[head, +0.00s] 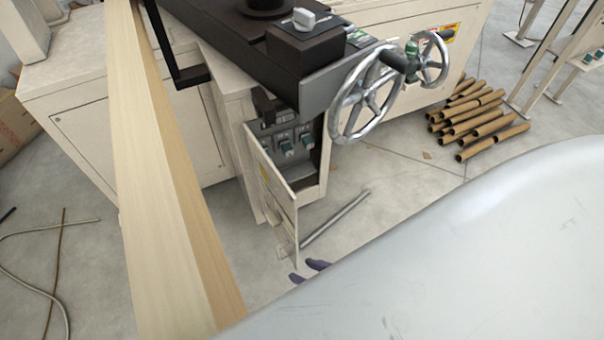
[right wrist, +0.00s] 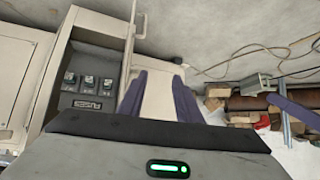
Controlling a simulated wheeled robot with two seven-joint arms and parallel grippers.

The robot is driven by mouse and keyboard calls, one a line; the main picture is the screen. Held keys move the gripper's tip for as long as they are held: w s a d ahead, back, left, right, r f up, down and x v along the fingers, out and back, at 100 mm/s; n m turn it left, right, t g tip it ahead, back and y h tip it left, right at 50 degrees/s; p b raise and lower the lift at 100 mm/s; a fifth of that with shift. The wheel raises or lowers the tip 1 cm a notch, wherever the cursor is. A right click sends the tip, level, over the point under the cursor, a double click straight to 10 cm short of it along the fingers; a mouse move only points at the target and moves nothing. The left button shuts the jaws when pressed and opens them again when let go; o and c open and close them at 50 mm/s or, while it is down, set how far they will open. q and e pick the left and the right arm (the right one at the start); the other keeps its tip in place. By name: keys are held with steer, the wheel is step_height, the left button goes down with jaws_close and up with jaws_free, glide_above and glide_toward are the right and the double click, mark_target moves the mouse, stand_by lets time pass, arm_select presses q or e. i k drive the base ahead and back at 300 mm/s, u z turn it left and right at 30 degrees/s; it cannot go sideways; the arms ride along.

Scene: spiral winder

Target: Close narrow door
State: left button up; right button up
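The narrow door (head: 279,205) is a tall cream panel on the machine's side cabinet. It stands open, swung out from a dark compartment (head: 290,143) with several switches. A small latch (head: 281,252) sits near its lower end. The switches also show at left in the right wrist view (right wrist: 88,82). My right gripper (head: 308,270) shows only its purple fingertips, just below the door's lower end. In the right wrist view its fingers (right wrist: 160,92) are apart, with a cream panel behind the gap; contact cannot be told. My left gripper is not in view.
Chrome handwheels (head: 366,92) stick out above and right of the compartment. A metal bar (head: 335,220) shows low beside the door. A long pale beam (head: 160,180) crosses at left. Several cardboard tubes (head: 475,118) lie at right. Floor right of the door is partly clear.

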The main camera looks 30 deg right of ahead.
mark_target(274, 194)
steer(key=z, duration=0.35)
steer(key=i, duration=0.35)
steer(key=z, duration=0.35)
steer(key=k, duration=1)
steer(key=z, duration=1.05)
steer(key=i, duration=0.9)
steer(key=u, duration=1)
